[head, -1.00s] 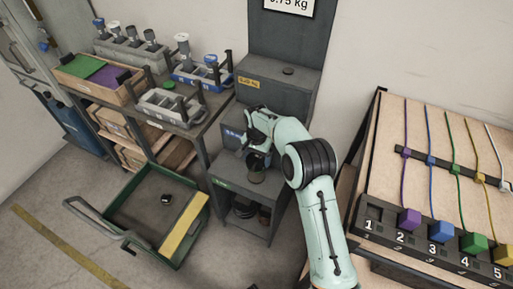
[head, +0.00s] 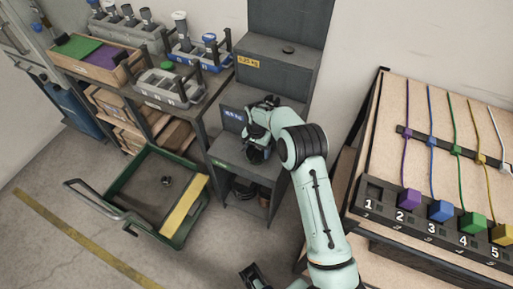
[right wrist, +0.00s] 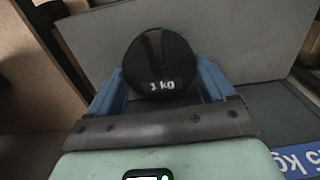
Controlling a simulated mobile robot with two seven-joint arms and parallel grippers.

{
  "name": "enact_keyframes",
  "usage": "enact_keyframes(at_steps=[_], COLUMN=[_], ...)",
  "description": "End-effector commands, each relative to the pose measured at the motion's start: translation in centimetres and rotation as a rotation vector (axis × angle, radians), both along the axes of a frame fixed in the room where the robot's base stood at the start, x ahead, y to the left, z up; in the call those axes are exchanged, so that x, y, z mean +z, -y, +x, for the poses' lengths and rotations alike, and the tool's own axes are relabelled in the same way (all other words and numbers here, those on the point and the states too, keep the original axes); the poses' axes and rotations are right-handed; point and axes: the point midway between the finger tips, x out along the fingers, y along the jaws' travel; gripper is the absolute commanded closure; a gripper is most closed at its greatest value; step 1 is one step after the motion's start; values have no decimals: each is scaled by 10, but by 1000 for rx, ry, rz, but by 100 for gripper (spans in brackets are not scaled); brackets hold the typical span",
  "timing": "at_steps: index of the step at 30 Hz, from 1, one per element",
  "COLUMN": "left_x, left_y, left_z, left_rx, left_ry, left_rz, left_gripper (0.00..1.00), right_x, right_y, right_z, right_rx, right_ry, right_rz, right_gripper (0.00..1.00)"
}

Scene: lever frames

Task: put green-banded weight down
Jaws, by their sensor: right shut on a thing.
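The green-banded weight (right wrist: 158,68) is a dark round block marked 1 kg, with a thin green edge at its top in the right wrist view. My right gripper (right wrist: 160,85) is shut on it, with a blue finger on each side. In the head view the right gripper (head: 257,148) is over the lowest step of the grey stepped stand (head: 288,27), which has a green label (head: 221,163). The weight is mostly hidden there, and I cannot tell whether it touches the step. A dark part at the bottom edge may be my left gripper (head: 255,277); its jaws are unclear.
Higher steps have a blue label (head: 232,116) and a yellow label (head: 247,63). A green cart (head: 125,185) stands on the floor at left. A bench (head: 205,128) with trays is behind it. A board (head: 450,150) with numbered coloured blocks is at right.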

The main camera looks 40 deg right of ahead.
Motion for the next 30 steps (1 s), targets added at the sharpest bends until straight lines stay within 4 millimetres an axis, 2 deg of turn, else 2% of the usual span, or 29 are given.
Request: enact_keyframes(at_steps=[3, 4, 5, 12, 17, 27, 30], left_x=[-2, -2, -1, -1, 1, 7, 9], left_y=[0, 0, 0, 0, 0, 0, 0], left_z=[0, 1, 1, 1, 0, -3, -4], left_rx=[1, 1, 1, 1, -1, -3, -4], left_ry=[2, 3, 2, 2, -2, -12, -15], left_rz=[1, 0, 0, 1, -1, -2, -3], left_gripper=[57, 57, 57, 57, 57, 57, 57], right_x=[-1, -3, -3, -2, 13, 85, 101], right_y=[0, 0, 0, 0, 0, 0, 0], right_z=[1, 0, 0, 0, 1, 1, 0], right_rx=[0, 0, 0, 0, 0, 0, 0], right_ry=[5, 0, 0, 0, 1, 4, 1], right_rz=[-1, 0, 0, 1, 0, 0, 0], right_gripper=[95, 11, 1, 0, 0, 0, 0])
